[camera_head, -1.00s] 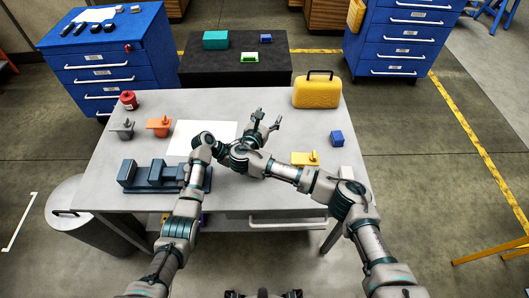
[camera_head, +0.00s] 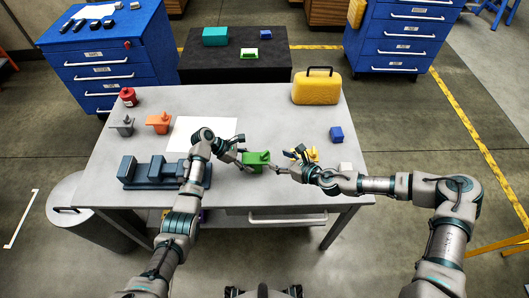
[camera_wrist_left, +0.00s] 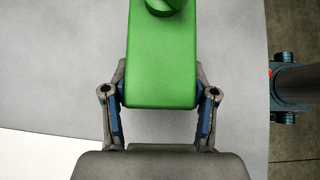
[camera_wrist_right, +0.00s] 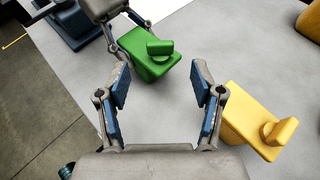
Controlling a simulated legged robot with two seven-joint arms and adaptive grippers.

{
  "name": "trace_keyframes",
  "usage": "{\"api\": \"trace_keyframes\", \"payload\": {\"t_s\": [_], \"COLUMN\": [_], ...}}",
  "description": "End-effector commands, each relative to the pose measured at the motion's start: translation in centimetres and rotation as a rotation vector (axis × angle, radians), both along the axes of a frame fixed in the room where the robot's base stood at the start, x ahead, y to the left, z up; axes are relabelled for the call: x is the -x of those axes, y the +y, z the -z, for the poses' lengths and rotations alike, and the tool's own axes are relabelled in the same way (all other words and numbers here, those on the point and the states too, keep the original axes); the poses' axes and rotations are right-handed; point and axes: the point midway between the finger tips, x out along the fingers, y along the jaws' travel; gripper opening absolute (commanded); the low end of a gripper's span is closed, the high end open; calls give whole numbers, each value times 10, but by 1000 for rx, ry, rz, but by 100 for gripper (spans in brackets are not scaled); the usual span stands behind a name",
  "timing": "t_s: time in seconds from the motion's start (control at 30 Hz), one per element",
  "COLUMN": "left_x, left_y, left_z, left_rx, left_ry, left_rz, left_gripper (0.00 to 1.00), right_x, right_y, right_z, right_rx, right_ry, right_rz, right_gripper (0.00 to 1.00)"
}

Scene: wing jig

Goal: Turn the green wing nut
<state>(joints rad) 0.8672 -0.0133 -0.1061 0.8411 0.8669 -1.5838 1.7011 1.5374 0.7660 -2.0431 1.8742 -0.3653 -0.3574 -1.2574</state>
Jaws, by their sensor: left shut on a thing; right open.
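The green wing nut (camera_head: 257,158) is a green block with a short raised wing on top, near the middle of the table. My left gripper (camera_head: 242,158) is shut on the block's left end; the left wrist view shows the green block (camera_wrist_left: 161,62) between its fingers. The right wrist view shows the block (camera_wrist_right: 137,62) with its wing (camera_wrist_right: 160,47) upright and unheld. My right gripper (camera_wrist_right: 160,80) is open and empty, short of the green block and to its right in the head view (camera_head: 279,168).
A yellow wing nut block (camera_wrist_right: 250,115) lies close to the right of my right gripper. A dark blue vise-like fixture (camera_head: 150,173) stands at left. A white sheet (camera_head: 187,133), orange (camera_head: 158,121) and grey (camera_head: 123,125) pieces, and a yellow case (camera_head: 317,88) lie farther back.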

Motion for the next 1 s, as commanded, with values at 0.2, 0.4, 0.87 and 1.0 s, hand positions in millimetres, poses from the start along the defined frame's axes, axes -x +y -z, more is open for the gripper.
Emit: {"api": "trace_keyframes", "payload": {"t_s": [0.2, 0.4, 0.87, 1.0], "left_x": [0, 0, 0, 0], "left_y": [-1, -1, -1, -1], "left_z": [-1, -1, -1, -1], "left_rx": [0, 0, 0, 0], "left_ry": [-2, -2, -2, -2], "left_rz": [1, 1, 1, 1], "left_gripper": [2, 2, 2, 2], "right_x": [-31, -50, -57, -57], "right_y": [31, 50, 56, 56], "right_z": [19, 29, 33, 33], "right_rx": [0, 0, -1, -1], "right_ry": [0, -2, -2, -2], "right_rz": [0, 1, 2, 2], "right_gripper": [67, 67, 57, 22]}}
